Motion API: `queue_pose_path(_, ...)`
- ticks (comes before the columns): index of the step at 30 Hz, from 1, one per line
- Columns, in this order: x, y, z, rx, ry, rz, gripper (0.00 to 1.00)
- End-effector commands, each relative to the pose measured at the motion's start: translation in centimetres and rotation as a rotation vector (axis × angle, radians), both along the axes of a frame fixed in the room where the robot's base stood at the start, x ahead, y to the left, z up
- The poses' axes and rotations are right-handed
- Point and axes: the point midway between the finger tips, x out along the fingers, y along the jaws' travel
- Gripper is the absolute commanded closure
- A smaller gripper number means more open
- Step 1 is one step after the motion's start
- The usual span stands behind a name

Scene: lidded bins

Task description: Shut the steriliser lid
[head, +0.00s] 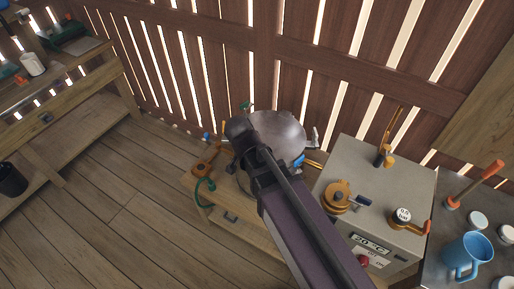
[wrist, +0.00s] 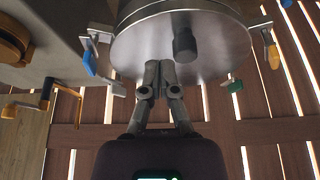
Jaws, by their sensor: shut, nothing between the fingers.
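The steriliser's round metal lid (head: 284,136) shows in the head view behind my arm, its lower left part hidden. In the wrist view the lid (wrist: 215,58) is large at the top, with a dark knob (wrist: 186,44) on its face. Clamps with a blue handle (wrist: 89,63) and a yellow handle (wrist: 274,56) stand at its sides. My gripper (wrist: 160,68) is shut and empty, its fingertips overlapping the lid's lower edge in the picture. I cannot tell whether they touch it. The gap between lid and pot is hidden, so the lid's angle is unclear.
A grey box (head: 350,155) with orange fittings stands close to the right of the steriliser. A blue mug (head: 467,254) and jars are at the far right. A slatted wall (head: 222,72) is close behind. The floor (head: 105,215) at left is clear.

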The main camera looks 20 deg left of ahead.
Motion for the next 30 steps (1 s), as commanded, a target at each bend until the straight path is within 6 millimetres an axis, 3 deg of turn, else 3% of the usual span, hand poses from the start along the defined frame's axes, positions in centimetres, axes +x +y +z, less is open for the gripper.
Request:
queue_pose_path(12,-2.1,0.3,3.4,0.0,0.0,-0.001,1.0)
queue_pose_path(30,-2.5,0.4,3.8,0.001,0.0,-0.003,1.0)
